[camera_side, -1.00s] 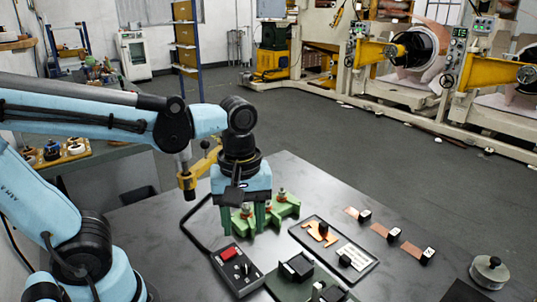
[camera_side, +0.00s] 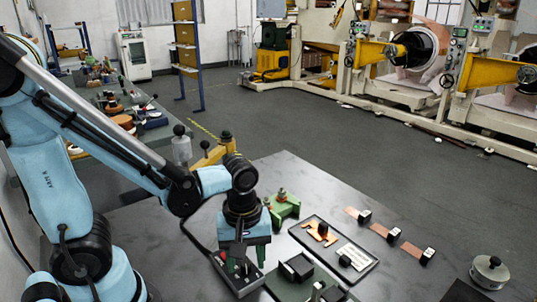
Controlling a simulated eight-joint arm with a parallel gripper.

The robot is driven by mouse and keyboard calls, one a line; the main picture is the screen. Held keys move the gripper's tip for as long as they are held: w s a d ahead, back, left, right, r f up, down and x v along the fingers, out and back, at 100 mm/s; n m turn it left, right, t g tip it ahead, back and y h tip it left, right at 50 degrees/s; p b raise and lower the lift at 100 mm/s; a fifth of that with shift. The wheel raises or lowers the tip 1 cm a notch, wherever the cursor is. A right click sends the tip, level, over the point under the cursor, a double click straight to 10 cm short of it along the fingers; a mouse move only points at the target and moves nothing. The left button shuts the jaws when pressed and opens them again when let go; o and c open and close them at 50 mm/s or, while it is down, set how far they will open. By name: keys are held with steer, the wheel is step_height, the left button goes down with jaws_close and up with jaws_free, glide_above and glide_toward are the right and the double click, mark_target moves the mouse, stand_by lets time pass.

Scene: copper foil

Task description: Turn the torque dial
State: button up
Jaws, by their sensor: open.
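A dark control box (camera_side: 238,286) with a red part on its top sits on the grey table, left of the centre. I take it to carry the torque dial, but my gripper covers much of its top and the dial itself is not clear. My gripper (camera_side: 241,263) points down right over the box, with its green fingers open around the small controls there. I cannot tell whether the fingers touch anything.
Right of the box lie a green fixture with black blocks (camera_side: 297,268) and a dark tray (camera_side: 364,264) with copper pieces. A green clamp fixture (camera_side: 284,208) stands behind. Copper strips with black blocks (camera_side: 388,234) and a round metal weight (camera_side: 489,271) lie further right.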

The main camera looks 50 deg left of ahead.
steer(key=shift+f, duration=0.25)
jaws_close()
